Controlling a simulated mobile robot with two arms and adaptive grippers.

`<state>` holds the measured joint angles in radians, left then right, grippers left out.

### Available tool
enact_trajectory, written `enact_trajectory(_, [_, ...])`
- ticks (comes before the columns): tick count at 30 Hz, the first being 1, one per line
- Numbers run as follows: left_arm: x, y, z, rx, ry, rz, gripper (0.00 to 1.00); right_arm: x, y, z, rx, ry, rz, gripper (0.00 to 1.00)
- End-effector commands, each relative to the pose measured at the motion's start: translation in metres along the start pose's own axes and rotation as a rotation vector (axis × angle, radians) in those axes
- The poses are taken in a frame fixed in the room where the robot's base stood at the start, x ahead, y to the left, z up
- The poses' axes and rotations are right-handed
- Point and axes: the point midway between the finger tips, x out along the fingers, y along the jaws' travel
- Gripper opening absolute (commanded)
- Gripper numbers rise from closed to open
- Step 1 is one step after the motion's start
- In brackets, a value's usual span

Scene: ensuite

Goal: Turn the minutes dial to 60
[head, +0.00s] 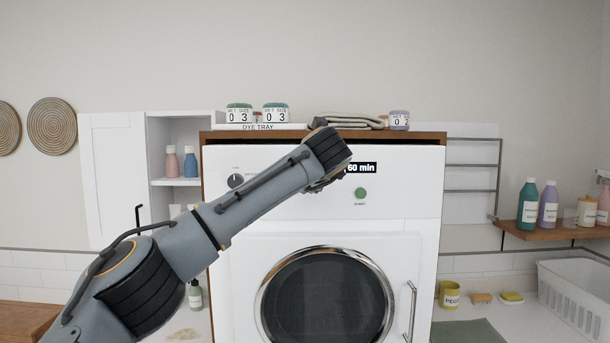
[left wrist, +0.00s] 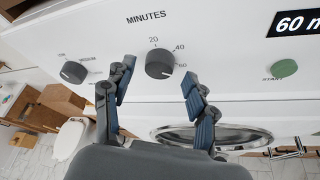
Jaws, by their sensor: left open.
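The minutes dial (left wrist: 159,63) is a dark grey round knob on the white machine panel, under the word MINUTES, with 20, 40 and 60 printed around it. Its pointer is too small to read surely. A black display reading "60 min" (head: 361,168) is on the panel; part of it also shows in the left wrist view (left wrist: 297,22). My left gripper (left wrist: 158,82) is open, with one finger on each side just below the dial, apart from it. In the head view my left arm hides the dial and most of the gripper (head: 326,182). My right gripper is not in view.
A second dark knob (left wrist: 74,72) is left of the dial. A green start button (left wrist: 284,68) is to the right. The round door (head: 325,297) is below. Jars (head: 275,113) and folded cloth (head: 346,121) sit on top of the machine.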

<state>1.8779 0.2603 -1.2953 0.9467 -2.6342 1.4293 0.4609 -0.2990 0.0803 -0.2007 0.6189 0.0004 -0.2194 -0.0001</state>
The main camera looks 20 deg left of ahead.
Motion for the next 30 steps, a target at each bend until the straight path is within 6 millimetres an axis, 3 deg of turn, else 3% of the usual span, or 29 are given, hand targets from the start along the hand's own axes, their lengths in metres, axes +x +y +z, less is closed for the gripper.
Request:
enact_trajectory(9, [-0.068, 0.000, 0.001, 0.001, -0.005, -0.001, 0.57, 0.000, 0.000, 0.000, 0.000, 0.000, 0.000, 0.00])
enact_trajectory(15, [-0.096, -0.001, 0.000, 0.000, -0.002, -0.001, 0.57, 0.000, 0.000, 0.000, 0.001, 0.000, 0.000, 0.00])
enact_trajectory(21, [-0.104, 0.000, -0.001, 0.000, 0.000, 0.000, 0.57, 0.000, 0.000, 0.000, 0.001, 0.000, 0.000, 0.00])
enact_trajectory(30, [-0.100, -0.006, -0.004, 0.004, 0.008, -0.015, 0.57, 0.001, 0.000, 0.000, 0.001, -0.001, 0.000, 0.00])
